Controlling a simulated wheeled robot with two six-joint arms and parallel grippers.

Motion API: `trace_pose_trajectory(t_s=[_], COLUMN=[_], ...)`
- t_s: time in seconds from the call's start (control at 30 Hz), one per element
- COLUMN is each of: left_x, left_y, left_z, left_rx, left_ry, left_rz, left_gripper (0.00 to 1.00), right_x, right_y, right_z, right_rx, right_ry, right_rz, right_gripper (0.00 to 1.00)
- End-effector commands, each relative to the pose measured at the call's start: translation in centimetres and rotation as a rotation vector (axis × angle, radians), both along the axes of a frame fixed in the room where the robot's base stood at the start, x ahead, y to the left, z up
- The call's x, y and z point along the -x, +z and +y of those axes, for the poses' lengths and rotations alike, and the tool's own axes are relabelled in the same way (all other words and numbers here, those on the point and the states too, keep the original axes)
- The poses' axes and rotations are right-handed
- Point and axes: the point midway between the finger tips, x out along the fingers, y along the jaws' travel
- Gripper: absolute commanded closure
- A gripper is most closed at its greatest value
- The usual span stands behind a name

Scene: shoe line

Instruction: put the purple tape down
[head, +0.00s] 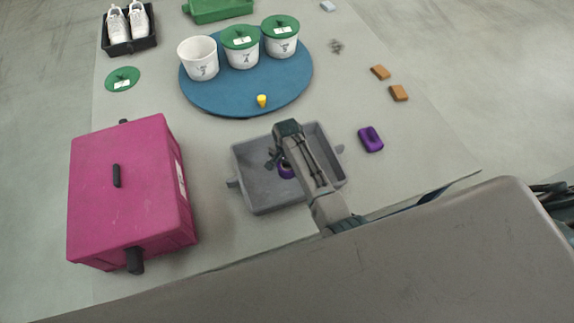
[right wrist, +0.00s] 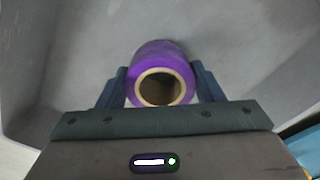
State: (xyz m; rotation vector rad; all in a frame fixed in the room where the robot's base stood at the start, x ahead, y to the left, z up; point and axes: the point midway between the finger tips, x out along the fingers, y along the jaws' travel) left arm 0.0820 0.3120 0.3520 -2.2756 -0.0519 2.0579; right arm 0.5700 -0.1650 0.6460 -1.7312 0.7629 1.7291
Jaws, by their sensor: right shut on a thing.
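The purple tape (right wrist: 160,62) is a roll with a tan core, between the two fingers of my right gripper (right wrist: 160,88) in the right wrist view. The gripper is shut on it. In the head view, my right gripper (head: 279,162) reaches down into the grey bin (head: 249,197), and part of the purple tape (head: 286,171) shows beside it inside the bin's outline. The arm hides part of the bin. I cannot tell whether the tape touches the bin's floor. My left gripper is not in view.
A magenta box (head: 120,200) stands left of the bin. A blue round mat (head: 215,98) with white cups and a small yellow thing (head: 262,101) lies beyond it. A purple object (head: 371,140) and orange blocks (head: 398,93) lie to the right. White shoes (head: 117,25) sit far left.

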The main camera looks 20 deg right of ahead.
Motion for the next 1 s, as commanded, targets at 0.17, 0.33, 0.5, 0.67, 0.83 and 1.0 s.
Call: trace_pose_trajectory(t_s=[0.17, 0.33, 0.5, 0.67, 0.83, 1.0], left_x=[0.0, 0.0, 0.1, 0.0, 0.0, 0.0], left_y=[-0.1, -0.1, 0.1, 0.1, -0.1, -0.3], left_z=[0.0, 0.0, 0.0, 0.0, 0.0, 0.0], left_rx=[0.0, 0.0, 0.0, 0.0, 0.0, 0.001], left_ry=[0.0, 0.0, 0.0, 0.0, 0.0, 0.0], left_rz=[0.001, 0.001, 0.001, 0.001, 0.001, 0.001], left_gripper=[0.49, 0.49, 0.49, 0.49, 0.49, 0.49], right_x=[0.0, 0.0, 0.0, -0.1, -0.1, 0.0], right_y=[-0.1, -0.1, 0.4, 2.5, 6.2, 9.5], right_z=[0.0, 0.0, 0.0, 0.1, 0.1, 0.0], right_rx=[0.0, 0.0, -0.001, -0.001, -0.002, -0.001], right_ry=[0.0, 0.0, 0.0, 0.0, 0.001, 0.0], right_rz=[0.0, 0.0, -0.001, -0.003, -0.004, -0.002], right_gripper=[0.18, 0.18, 0.18, 0.18, 0.18, 0.18])
